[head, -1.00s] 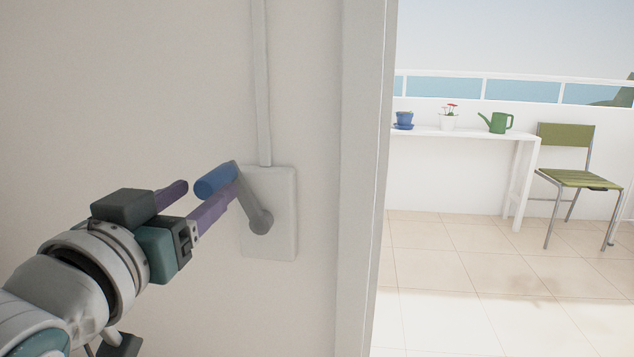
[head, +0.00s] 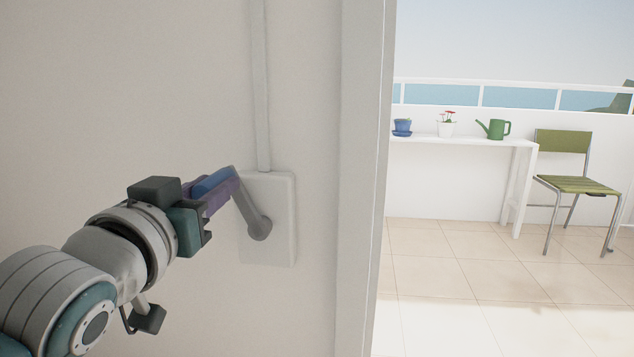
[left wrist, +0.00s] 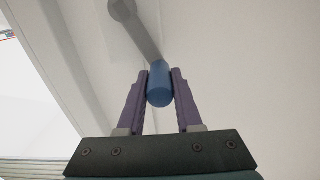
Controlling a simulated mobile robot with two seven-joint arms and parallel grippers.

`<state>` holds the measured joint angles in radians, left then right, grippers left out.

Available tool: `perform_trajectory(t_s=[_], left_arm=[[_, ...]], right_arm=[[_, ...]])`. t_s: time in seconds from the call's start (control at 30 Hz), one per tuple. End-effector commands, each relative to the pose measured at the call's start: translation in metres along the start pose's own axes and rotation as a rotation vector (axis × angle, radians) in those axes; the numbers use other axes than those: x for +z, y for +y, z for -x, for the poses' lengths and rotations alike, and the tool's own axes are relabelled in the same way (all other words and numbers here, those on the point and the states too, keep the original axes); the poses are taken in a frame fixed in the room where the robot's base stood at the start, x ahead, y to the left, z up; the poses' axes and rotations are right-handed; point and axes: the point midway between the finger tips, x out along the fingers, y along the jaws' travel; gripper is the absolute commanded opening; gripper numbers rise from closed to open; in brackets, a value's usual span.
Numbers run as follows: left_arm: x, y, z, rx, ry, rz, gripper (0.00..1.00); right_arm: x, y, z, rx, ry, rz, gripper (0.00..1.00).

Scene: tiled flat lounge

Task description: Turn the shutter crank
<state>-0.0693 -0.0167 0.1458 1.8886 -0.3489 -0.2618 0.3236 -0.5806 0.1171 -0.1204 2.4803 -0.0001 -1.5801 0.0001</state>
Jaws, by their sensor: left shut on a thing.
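The shutter crank has a grey arm (head: 249,207) on a pale wall plate (head: 281,222) and a blue handle (head: 213,182). In the head view the arm slants up and to the left from its pivot. My left gripper (head: 211,192) is shut on the blue handle, with its purple fingers along it. In the left wrist view the handle (left wrist: 159,86) sits between the two fingers (left wrist: 159,92), and the crank arm (left wrist: 137,32) runs up to the pivot. The far finger is partly hidden in the head view. My right gripper is not in view.
A vertical conduit (head: 260,84) runs up the wall above the plate. A door frame (head: 358,180) stands just right of the crank. Beyond it are a white table (head: 470,142) with a blue pot, flowers and a green watering can (head: 496,129), and a green chair (head: 577,184).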

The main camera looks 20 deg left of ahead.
Motion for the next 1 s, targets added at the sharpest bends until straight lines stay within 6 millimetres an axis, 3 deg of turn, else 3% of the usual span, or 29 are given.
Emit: perform_trajectory(t_s=[0.03, 0.2, 1.0], left_arm=[[0.0000, 0.0002, 0.0001, 0.000, 0.000, 0.000, 0.19], [0.0001, 0.0003, 0.0001, 0.001, 0.000, 0.000, 0.00], [-0.0001, 0.0006, 0.0001, 0.001, 0.001, 0.001, 0.00]], right_arm=[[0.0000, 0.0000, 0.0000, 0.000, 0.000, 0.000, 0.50], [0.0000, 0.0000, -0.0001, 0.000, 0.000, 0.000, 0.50], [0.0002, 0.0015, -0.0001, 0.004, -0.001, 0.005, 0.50]])
